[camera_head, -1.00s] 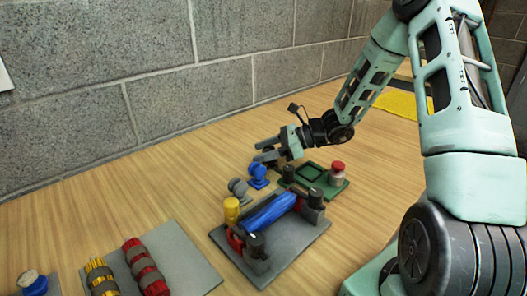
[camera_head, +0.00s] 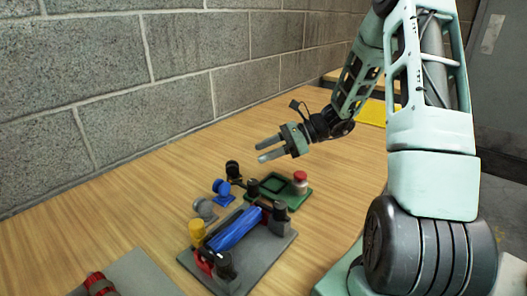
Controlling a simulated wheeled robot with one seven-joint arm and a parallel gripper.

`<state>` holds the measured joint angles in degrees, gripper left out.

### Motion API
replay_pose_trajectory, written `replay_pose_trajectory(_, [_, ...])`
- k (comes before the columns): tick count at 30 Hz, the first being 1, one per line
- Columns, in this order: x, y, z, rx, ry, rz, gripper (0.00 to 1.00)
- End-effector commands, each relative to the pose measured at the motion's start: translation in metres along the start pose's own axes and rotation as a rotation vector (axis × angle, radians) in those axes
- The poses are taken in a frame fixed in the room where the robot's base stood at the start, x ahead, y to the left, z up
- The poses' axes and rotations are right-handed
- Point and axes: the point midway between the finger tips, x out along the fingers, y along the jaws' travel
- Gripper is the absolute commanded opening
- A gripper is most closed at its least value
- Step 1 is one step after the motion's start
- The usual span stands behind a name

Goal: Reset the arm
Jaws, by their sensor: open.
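My gripper (camera_head: 263,151) is open and empty. Its two fingers point left, held above the table beyond the green tray (camera_head: 270,188). My arm comes down from the upper right and bends at the wrist. Below the gripper, a black piece (camera_head: 233,171) stands on the table, apart from the fingers.
A grey fixture (camera_head: 275,250) with a blue bundle (camera_head: 238,228) stands in front. A yellow cylinder (camera_head: 197,233) is at its left. Blue (camera_head: 222,190) and grey (camera_head: 204,208) pieces stand behind it. A red-topped jar (camera_head: 300,182) sits on the green tray.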

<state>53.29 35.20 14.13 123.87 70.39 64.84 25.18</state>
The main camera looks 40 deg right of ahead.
Motion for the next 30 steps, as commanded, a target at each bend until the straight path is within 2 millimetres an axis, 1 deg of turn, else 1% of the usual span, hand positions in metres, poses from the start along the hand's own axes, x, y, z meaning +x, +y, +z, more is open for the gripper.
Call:
replay_pose_trajectory(10, [0.000,0.000,0.000,0.000,0.000,0.000,0.51])
replay_pose_trajectory(12, [0.005,0.005,0.006,-0.023,0.011,0.024,0.51])
replay_pose_trajectory(14, [0.015,0.017,0.017,-0.068,0.033,0.073,0.51])
replay_pose_trajectory(17, [0.041,0.053,0.044,-0.211,0.099,0.218,0.51])
replay_pose_trajectory(19, [0.060,0.089,0.065,-0.355,0.155,0.355,0.51])
replay_pose_trajectory(20, [0.067,0.105,0.074,-0.424,0.179,0.416,0.51])
replay_pose_trajectory(21, [0.074,0.128,0.084,-0.520,0.208,0.499,0.51])
replay_pose_trajectory(22, [0.078,0.143,0.090,-0.592,0.230,0.557,0.51])
replay_pose_trajectory(24, [0.084,0.179,0.103,-0.768,0.271,0.693,0.51])
replay_pose_trajectory(26, [0.086,0.207,0.113,-0.922,0.298,0.805,0.51])
replay_pose_trajectory(27, [0.086,0.226,0.119,-1.029,0.312,0.879,0.51])
replay_pose_trajectory(29, [0.083,0.250,0.127,-1.193,0.326,0.984,0.51])
replay_pose_trajectory(30, [0.081,0.266,0.133,-1.304,0.332,1.052,0.51])
